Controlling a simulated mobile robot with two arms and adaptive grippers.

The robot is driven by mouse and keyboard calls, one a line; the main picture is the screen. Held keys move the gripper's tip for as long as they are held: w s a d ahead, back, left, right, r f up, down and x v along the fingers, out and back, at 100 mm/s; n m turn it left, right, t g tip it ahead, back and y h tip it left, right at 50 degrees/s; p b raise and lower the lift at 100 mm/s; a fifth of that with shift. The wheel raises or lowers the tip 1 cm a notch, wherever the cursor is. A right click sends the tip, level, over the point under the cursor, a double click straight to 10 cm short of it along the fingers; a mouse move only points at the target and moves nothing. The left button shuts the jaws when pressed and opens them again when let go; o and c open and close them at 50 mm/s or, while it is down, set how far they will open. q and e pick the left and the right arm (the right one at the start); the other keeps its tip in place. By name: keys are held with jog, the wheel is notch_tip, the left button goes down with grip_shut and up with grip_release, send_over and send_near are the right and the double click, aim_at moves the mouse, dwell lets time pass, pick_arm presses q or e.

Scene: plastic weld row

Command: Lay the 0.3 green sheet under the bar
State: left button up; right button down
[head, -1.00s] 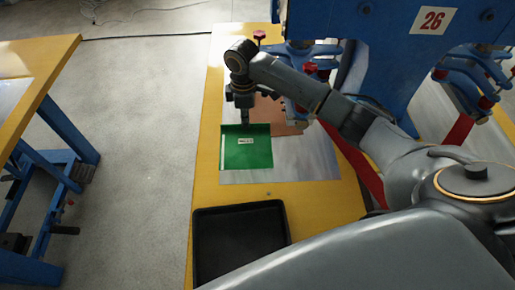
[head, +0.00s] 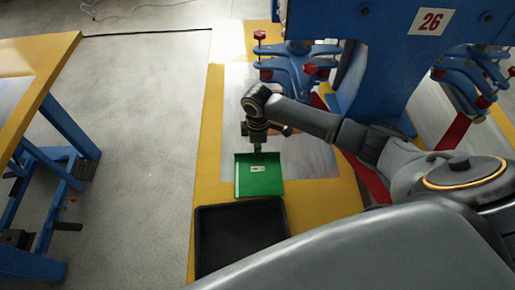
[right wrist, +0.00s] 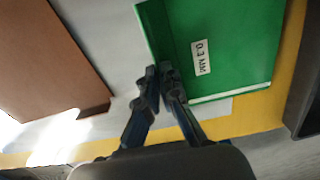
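The green sheet (head: 262,181) has a white label, which reads 0.3 MM in the right wrist view (right wrist: 235,45). Its far edge is folded up like a lip. My right gripper (head: 257,148) is at that edge; in the right wrist view its fingers (right wrist: 160,78) are closed together on the lip. The sheet overlaps the near edge of the metal plate (head: 310,160) and the yellow table in the picture; its height is hard to judge. Blue clamp arms with red knobs (head: 300,62) stand at the far end of the plate. The bar itself I cannot make out. My left gripper is out of view.
A black tray (head: 201,240) stands on the yellow table (head: 207,150) just nearer than the sheet. A brown sheet (right wrist: 50,60) lies on the plate, mostly hidden by my arm in the head view. The blue machine marked 26 (head: 365,50) rises at the right.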

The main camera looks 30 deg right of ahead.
jog(key=c, duration=1.5)
grip_release()
jog(key=shift+f, duration=0.1)
notch_tip(320, 180, up, 12)
jog(key=shift+r, duration=0.15)
